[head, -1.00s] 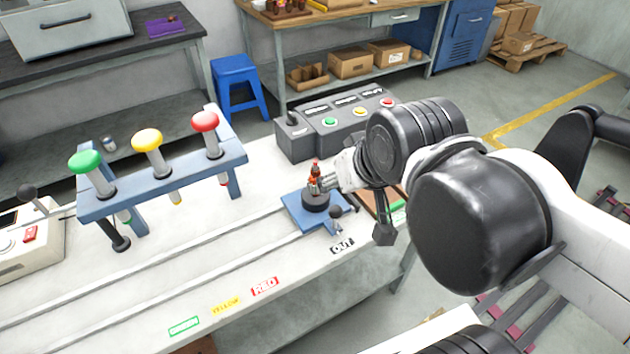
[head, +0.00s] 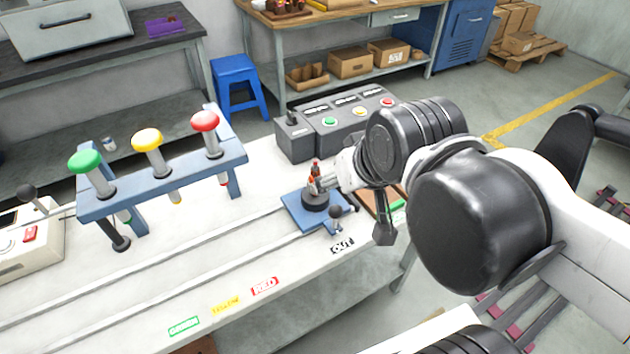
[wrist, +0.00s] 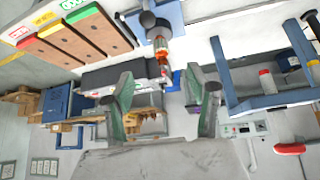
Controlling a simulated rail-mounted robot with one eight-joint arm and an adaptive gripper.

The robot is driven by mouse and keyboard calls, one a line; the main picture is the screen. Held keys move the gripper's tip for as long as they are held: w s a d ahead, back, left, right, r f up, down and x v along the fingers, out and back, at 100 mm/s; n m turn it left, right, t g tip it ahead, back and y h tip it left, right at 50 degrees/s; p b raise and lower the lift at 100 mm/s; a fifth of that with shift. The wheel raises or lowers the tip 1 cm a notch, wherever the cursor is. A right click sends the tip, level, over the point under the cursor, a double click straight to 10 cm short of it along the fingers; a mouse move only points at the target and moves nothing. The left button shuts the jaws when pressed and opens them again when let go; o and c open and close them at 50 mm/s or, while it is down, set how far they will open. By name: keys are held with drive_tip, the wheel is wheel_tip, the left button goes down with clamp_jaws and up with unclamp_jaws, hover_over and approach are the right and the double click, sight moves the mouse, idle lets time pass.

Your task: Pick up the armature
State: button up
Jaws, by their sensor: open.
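The armature (head: 315,172), a small upright part with a red-orange body, stands in a round black holder (head: 315,201) on a blue sliding plate (head: 292,207). In the wrist view, which is upside down, the armature (wrist: 162,48) shows copper-orange with a silver shaft. My gripper (wrist: 158,78) is open there, one finger on each side of the picture's middle, with the armature seen near the gap between the tips. In the head view my gripper (head: 325,183) is right beside the armature, partly hidden by my wrist. I cannot tell whether it touches.
A blue frame (head: 165,183) with green, yellow and red plungers stands over the rails at left. A grey control box (head: 335,125) is behind the plate. A lever knob (head: 336,212) stands at its front right.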

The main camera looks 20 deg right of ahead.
wheel_tip(320, 180, up, 2)
drive_tip(key=m+g+p, duration=0.7)
drive_tip(key=m+p, duration=0.3)
drive_tip(key=m, duration=0.7)
hover_over(315, 168)
drive_tip(key=d, duration=0.1)
drive_tip(key=f, duration=0.4)
drive_tip(key=f+b, duration=0.1)
drive_tip(key=f, duration=0.3)
drive_tip(key=shift+w+f, duration=0.2)
drive_tip(key=shift+f, duration=0.15)
drive_tip(key=shift+a+f, duration=0.2)
drive_tip(key=shift+f, duration=1.15)
drive_tip(key=shift+a+f, duration=0.2)
drive_tip(key=shift+f, duration=1.1)
drive_tip(key=shift+c, duration=0.4)
